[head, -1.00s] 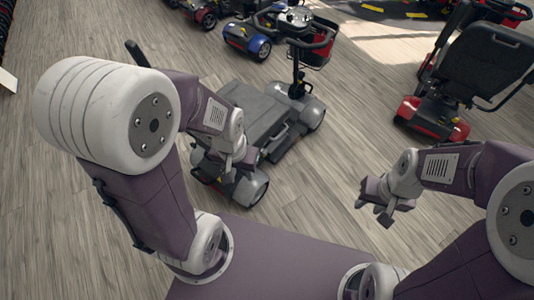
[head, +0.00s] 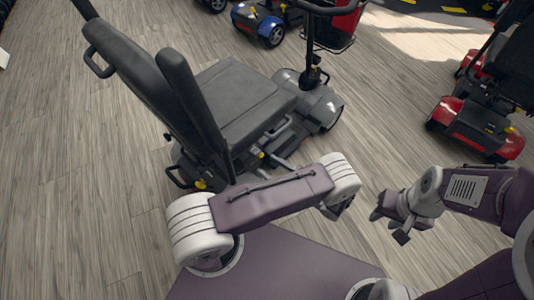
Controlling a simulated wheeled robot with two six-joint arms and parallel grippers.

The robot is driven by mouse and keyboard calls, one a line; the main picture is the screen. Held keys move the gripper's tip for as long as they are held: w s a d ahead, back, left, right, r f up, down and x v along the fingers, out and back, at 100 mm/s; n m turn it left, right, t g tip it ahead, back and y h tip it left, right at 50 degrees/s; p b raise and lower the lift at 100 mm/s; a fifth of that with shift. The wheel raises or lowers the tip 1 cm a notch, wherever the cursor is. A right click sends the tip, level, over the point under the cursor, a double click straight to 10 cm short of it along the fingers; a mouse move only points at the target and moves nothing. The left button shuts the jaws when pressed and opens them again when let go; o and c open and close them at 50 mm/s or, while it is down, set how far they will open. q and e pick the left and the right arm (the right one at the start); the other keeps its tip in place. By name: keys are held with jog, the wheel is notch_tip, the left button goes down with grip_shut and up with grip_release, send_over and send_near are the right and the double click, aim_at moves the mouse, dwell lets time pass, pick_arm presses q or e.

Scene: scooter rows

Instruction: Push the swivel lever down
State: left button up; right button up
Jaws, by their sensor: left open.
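A grey scooter with a dark grey seat (head: 245,100) stands ahead of my base, its backrest (head: 150,85) toward me on the left. A small yellow-marked part (head: 262,154) shows low at the seat's right side, near a thin grey bar; I cannot tell for certain which part is the swivel lever. My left gripper (head: 339,208) is open, mostly hidden below its forearm, to the right of the scooter and apart from the seat. My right gripper (head: 390,222) is open and empty over bare floor, further right.
The scooter's steering column and basket (head: 335,30) rise at the front. A blue scooter (head: 268,25) stands behind it, and a red scooter (head: 478,125) is at the right. Free wooden floor lies at the left and between the grey and red scooters.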

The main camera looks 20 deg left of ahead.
aim_at(259, 155)
pick_arm(q)
jog(key=shift+m+t, duration=0.6)
jog(key=shift+t, duration=0.3)
jog(key=x, duration=0.3)
jog(key=w+x, duration=0.1)
jog(key=x, duration=0.1)
jog(key=f+b+x, duration=0.1)
jog(key=x, duration=0.2)
jog(key=shift+w+f, duration=0.1)
jog(key=shift+w, duration=0.15)
grip_shut()
dwell(0.4)
